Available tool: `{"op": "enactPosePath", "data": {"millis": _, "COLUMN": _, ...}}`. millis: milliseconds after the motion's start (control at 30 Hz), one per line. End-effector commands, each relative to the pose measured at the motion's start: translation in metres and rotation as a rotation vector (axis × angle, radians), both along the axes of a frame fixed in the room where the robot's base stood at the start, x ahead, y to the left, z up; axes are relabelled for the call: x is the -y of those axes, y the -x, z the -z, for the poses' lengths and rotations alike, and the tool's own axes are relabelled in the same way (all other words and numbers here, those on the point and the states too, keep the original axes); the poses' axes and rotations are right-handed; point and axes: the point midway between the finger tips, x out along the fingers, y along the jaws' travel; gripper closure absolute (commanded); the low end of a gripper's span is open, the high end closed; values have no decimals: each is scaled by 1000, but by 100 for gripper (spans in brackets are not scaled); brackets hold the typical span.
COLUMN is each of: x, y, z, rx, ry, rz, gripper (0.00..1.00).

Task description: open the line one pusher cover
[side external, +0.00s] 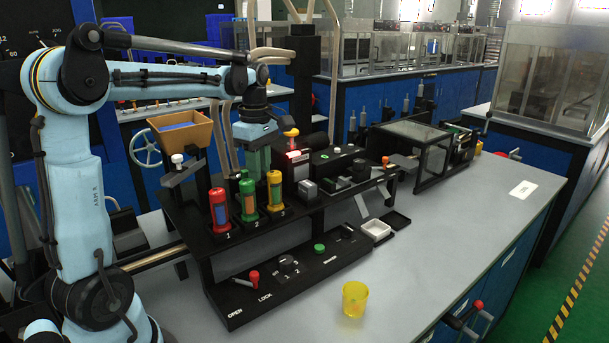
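My gripper (258,162), with green fingers, points down above the black machine deck, just behind the numbered canisters. Its fingertips are partly hidden behind the canisters, and I cannot tell whether it is open or holds anything. A clear-walled, black-framed box (432,160) stands at the right end of the machine and looks closed. I cannot tell for sure whether this is the line one pusher cover; no label for it is readable. My gripper is well to the left of this box.
Red (219,209), green (248,204) and yellow (275,192) canisters stand in front of my gripper. A red-handled lever (253,277) sits on the front panel by OPEN and LOCK. A yellow cup (354,299) stands on the grey bench (440,240), which is mostly clear on the right.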

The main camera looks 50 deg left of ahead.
Motion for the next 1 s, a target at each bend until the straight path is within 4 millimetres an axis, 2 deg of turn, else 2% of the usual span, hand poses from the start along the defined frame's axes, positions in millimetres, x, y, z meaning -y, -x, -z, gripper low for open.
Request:
{"op": "enactPosePath", "data": {"millis": 33, "x": 0, "y": 0, "z": 0, "rx": 0, "ry": 0, "rz": 0, "gripper": 84}}
{"op": "enactPosePath", "data": {"millis": 133, "x": 0, "y": 0, "z": 0, "rx": 0, "ry": 0, "rz": 0, "gripper": 99}}
{"op": "enactPosePath", "data": {"millis": 167, "x": 0, "y": 0, "z": 0, "rx": 0, "ry": 0, "rz": 0, "gripper": 100}}
{"op": "enactPosePath", "data": {"millis": 467, "x": 0, "y": -2, "z": 0, "rx": -1, "ry": 0, "rz": 0, "gripper": 100}}
{"op": "enactPosePath", "data": {"millis": 733, "x": 0, "y": -24, "z": -1, "rx": 0, "ry": 0, "rz": 2, "gripper": 100}}
{"op": "enactPosePath", "data": {"millis": 1000, "x": 0, "y": -26, "z": -1, "rx": 0, "ry": 0, "rz": 0, "gripper": 100}}
